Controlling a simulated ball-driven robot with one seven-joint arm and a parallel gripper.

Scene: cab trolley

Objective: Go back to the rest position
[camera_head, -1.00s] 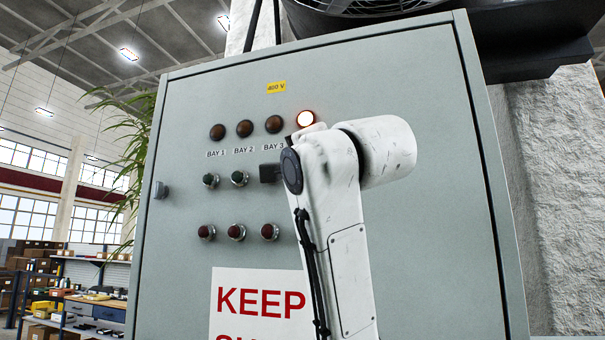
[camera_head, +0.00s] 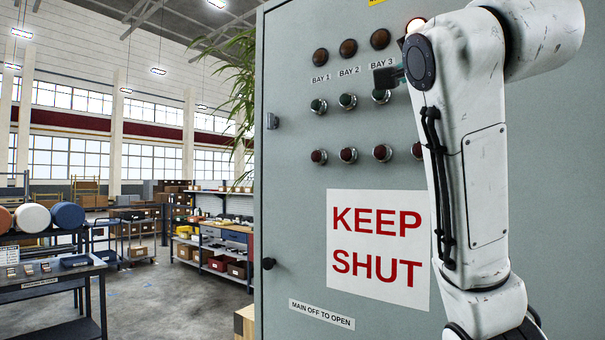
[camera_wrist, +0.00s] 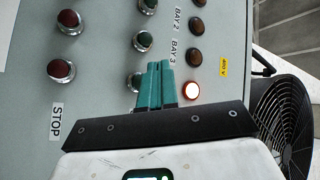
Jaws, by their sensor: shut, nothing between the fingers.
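My gripper (camera_wrist: 158,68) shows in the wrist view as two teal fingers shut together with nothing between them. It is in front of the grey cabinet (camera_head: 290,240), beside a green button (camera_wrist: 135,82) and the lit lamp (camera_wrist: 191,90). Whether the fingertips touch the panel I cannot tell. In the head view my gripper (camera_head: 388,77) is a small dark shape below the BAY 3 label, mostly hidden by my white arm. My arm also covers the right end of the button rows and part of the lit lamp (camera_head: 412,27).
A KEEP SHUT sign (camera_head: 378,245) is on the cabinet door, with a black knob (camera_head: 268,263) at its left edge. Shelves with boxes (camera_head: 215,250) and a dark table (camera_head: 50,285) stand to the left. Open floor lies between. A fan (camera_wrist: 283,120) is beside the cabinet.

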